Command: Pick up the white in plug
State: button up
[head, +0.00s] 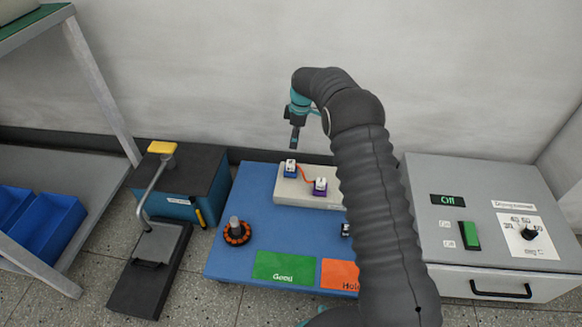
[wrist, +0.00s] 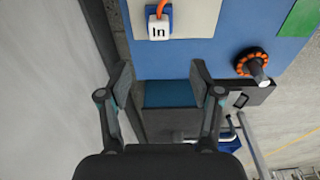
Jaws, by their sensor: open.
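The white plug marked "In" (wrist: 158,26) sits in a blue holder on a pale block at the top of the wrist view, with an orange cable behind it. In the head view it appears to be the left white plug (head: 291,166), though its label is too small to read there. My gripper (head: 294,142) is in the air above and behind the block, apart from the plug. In the wrist view my gripper (wrist: 160,78) is open and empty, with the plug beyond its fingertips.
A second white plug (head: 320,184) in a purple holder shares the pale block (head: 328,199). The blue table (head: 222,262) also bears an orange-and-black hub motor (head: 237,232), a green "Good" area (head: 285,268) and an orange area (head: 338,275). A dark box (head: 205,168) stands left; a control panel (head: 480,190) stands right.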

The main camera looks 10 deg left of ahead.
aim_at(290, 162)
jog(key=f, duration=0.4)
jog(key=a+f, duration=0.1)
jog(key=f, duration=0.8)
jog(key=shift+a+f, duration=0.2)
jog(key=shift+a, duration=0.05)
jog(key=shift+w, duration=0.1)
grip_shut()
jog(key=shift+r, duration=0.1)
jog(key=shift+r, duration=0.5)
jog(key=r, duration=0.2)
jog(key=d+r, duration=0.1)
jog(key=r, duration=0.1)
jog(key=shift+d, duration=0.1)
jog(key=s+d+r, duration=0.2)
jog(key=d+r, duration=0.4)
jog(key=d, duration=0.4)
jog(key=shift+s+r, duration=0.15)
jog(key=shift+r, duration=0.15)
jog(key=shift+d+r+p, duration=0.1)
jog(key=shift+r+p, duration=0.45)
jog(key=shift+r, duration=0.7)
jog(key=shift+r+p, duration=1.45)
jog(key=shift+r, duration=1.45)
